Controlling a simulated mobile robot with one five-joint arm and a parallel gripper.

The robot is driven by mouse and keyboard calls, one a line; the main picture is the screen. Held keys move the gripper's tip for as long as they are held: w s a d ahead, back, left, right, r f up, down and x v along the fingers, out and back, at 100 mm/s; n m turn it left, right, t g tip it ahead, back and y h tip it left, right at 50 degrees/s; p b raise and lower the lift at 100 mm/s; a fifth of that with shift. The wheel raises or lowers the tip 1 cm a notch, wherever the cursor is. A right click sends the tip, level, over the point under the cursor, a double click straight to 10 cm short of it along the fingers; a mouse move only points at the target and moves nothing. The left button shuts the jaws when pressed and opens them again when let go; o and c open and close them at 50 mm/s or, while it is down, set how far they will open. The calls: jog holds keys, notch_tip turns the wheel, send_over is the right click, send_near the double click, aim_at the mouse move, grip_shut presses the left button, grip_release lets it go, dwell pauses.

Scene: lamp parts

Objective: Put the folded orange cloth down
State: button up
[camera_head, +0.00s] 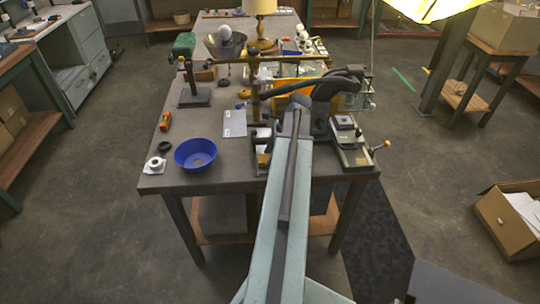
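My arm reaches from the bottom of the view over the workbench, and the dark end with my gripper (345,82) is over the bench's right side. The fingers are small and mixed in with dark parts behind them, so I cannot tell whether they are open or shut. An orange-yellow thing (290,90) lies just left of my gripper, partly hidden by the arm. I cannot tell whether it is the folded orange cloth or a bin, nor whether the gripper touches it. A small orange object (165,121) lies at the bench's left edge.
The workbench (150,181) holds a blue bowl (195,154) at front left, a grey sheet (234,124), a brass-coloured stand with a crossbar (255,85), and a device with a yellow-knobbed lever (352,152) at front right. A lamp (259,8) stands at the back.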

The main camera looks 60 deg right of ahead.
jog(key=shift+r, duration=0.1)
jog(key=shift+r+p, duration=0.2)
jog(key=shift+p, duration=0.1)
jog(key=p+v, duration=1)
jog(key=v, duration=0.1)
jog(key=shift+r+p, duration=0.35)
jog(key=shift+p, duration=0.05)
jog(key=shift+s+d, duration=0.1)
jog(key=shift+d, duration=0.05)
